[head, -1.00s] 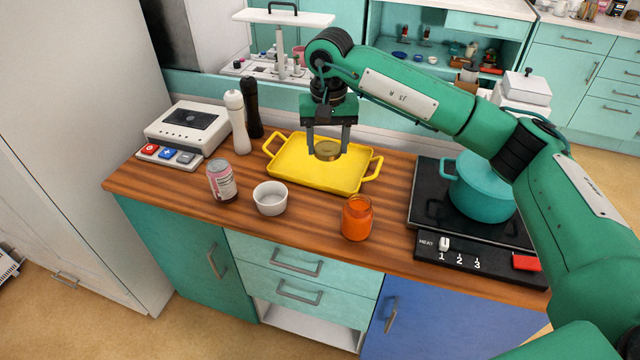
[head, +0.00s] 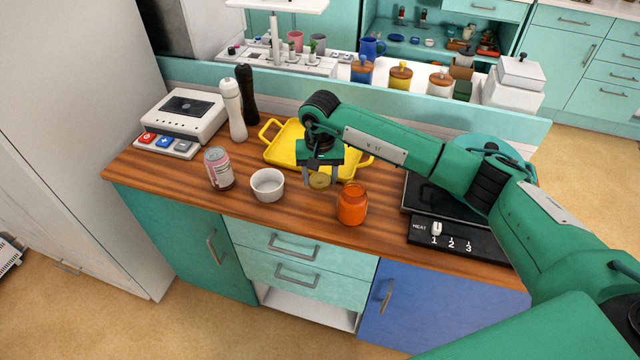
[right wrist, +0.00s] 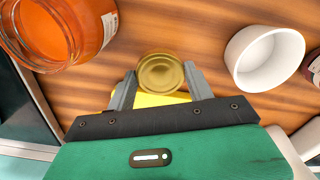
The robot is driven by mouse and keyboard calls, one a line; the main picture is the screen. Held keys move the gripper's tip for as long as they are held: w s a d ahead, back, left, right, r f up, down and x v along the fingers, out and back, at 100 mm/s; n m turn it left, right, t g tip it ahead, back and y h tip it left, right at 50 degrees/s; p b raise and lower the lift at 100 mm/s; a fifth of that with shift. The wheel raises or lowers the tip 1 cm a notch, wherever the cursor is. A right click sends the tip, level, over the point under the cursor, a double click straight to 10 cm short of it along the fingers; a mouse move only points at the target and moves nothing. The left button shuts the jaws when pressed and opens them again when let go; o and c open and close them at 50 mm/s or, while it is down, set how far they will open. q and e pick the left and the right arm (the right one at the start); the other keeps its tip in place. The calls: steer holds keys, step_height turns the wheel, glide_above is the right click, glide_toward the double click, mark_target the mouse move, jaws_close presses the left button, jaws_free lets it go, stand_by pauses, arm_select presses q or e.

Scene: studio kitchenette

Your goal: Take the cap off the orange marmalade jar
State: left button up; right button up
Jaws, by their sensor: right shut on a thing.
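The orange marmalade jar (head: 352,205) stands upright on the wooden counter with no cap on it; it also shows at the top left of the right wrist view (right wrist: 62,28). My right gripper (head: 321,182) is shut on the round gold cap (head: 320,181), left of and slightly behind the jar, apart from it. In the right wrist view the cap (right wrist: 160,72) sits between the two grey fingertips. Whether the cap touches the counter cannot be told. My left gripper is not in view.
A white bowl (head: 267,186) and a pink can (head: 218,169) stand left of the gripper. A yellow tray (head: 283,146) lies behind it. A black stove (head: 440,232) is on the right, partly covered by my arm. Bare counter lies between bowl and jar.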

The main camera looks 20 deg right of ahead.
mark_target(320, 180)
step_height(320, 180, down, 4)
steer(key=shift+r+p, duration=0.15)
steer(key=shift+p, duration=0.15)
arm_select(q)
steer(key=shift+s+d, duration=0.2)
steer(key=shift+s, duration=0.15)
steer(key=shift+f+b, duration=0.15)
steer(key=shift+b, duration=0.15)
arm_select(e)
steer(key=shift+f, duration=0.3)
steer(key=o, duration=1.1)
steer(key=shift+c, duration=0.2)
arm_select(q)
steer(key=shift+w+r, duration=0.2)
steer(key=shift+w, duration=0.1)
arm_select(e)
steer(key=shift+r, duration=0.1)
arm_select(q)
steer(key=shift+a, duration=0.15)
